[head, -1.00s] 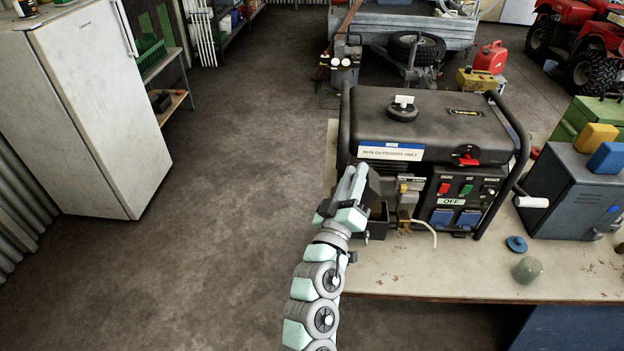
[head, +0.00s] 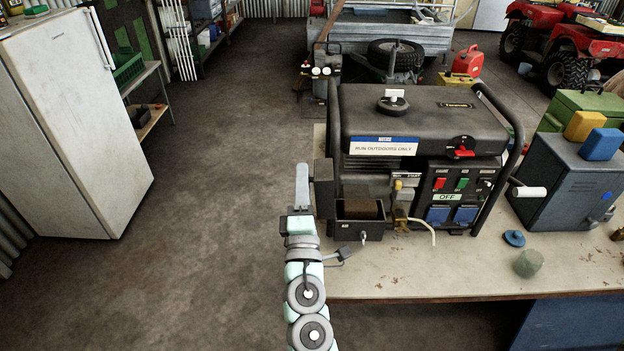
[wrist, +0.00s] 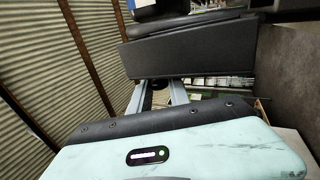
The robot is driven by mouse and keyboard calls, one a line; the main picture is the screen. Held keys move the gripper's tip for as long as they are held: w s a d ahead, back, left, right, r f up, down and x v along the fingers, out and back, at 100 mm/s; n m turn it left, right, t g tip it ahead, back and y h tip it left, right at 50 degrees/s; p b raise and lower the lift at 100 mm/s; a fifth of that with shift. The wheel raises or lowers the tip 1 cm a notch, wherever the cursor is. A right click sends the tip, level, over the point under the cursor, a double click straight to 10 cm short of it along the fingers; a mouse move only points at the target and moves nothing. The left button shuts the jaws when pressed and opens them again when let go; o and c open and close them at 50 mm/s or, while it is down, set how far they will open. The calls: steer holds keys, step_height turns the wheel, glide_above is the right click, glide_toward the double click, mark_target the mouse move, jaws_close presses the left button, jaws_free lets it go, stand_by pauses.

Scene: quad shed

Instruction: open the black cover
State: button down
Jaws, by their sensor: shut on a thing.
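The black cover (head: 324,188) stands upright at the left end of the generator (head: 425,120), swung out to the left of the open black box (head: 360,228). The box shows a brown inside, and a small latch hangs at its front. My gripper (head: 303,182) is at the cover's left side, shut on it. In the wrist view, the cover (wrist: 190,48) is a wide dark panel above my gripper (wrist: 158,88), whose two fingers reach its lower edge. The exact contact of the fingertips is hidden.
The generator stands on a pale worktop (head: 400,280). A grey-blue case (head: 565,190), a blue cap (head: 514,238) and a glass jar (head: 528,263) are to its right. The floor left of the worktop is clear up to a white fridge (head: 75,120).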

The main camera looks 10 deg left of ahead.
steer(key=shift+s+a+f+n+y, duration=0.1)
steer(key=shift+a+f+n+y, duration=0.4)
steer(key=shift+n, duration=0.4)
steer(key=shift+r, duration=0.1)
steer(key=c, duration=1.3)
jaws_free()
steer(key=shift+s, duration=0.1)
steer(key=v, duration=1)
steer(key=shift+s+d, duration=0.2)
steer(key=shift+s, duration=0.1)
